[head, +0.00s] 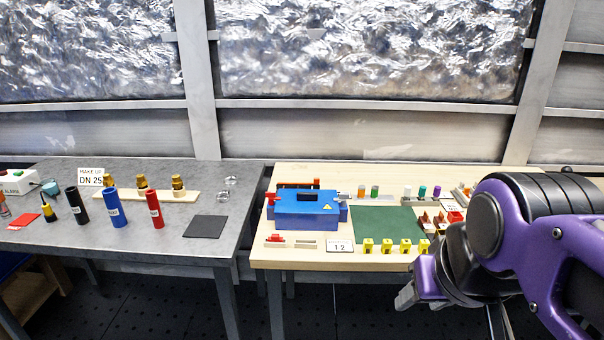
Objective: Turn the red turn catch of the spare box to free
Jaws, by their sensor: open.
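A grey fitting shows at the box's right end. My gripper (421,299) is open and empty, in front of the wooden table's front edge, to the right of and nearer than the box, touching nothing that I can see.
A plate with a red piece (275,239) and a "12" card (340,246) lie before the box. Several yellow blocks (386,246) line the front edge beside a green mat (385,222). A grey table (180,243) with coloured cylinders stands left, across a narrow gap.

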